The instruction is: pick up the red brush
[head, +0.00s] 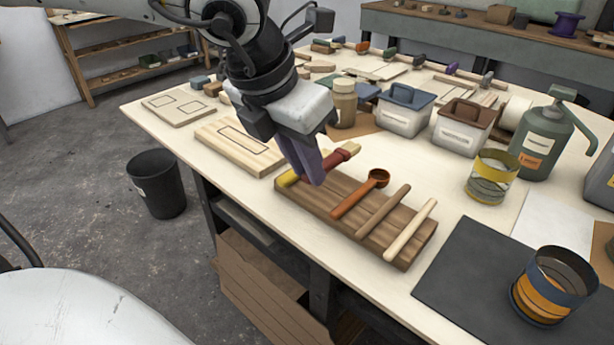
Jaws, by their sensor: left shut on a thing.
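The red brush (338,158) shows at the far left end of a wooden rack, with a pale tan tip at its upper right. My left gripper (314,177) points down over that end of the rack, its purple-grey fingers shut on the red brush. The fingers hide part of the brush. A yellow piece (288,180) shows just left of the fingers; I cannot tell whether it belongs to the brush. I cannot tell whether the brush is clear of the rack. My right gripper is not in view.
The wooden rack (405,258) also bears an orange-red ladle (360,195), a brown stick (384,210) and a pale stick (410,230). A tan jar (344,97) and lidded tubs (404,112) stand behind. A dark mat (455,275) lies at right.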

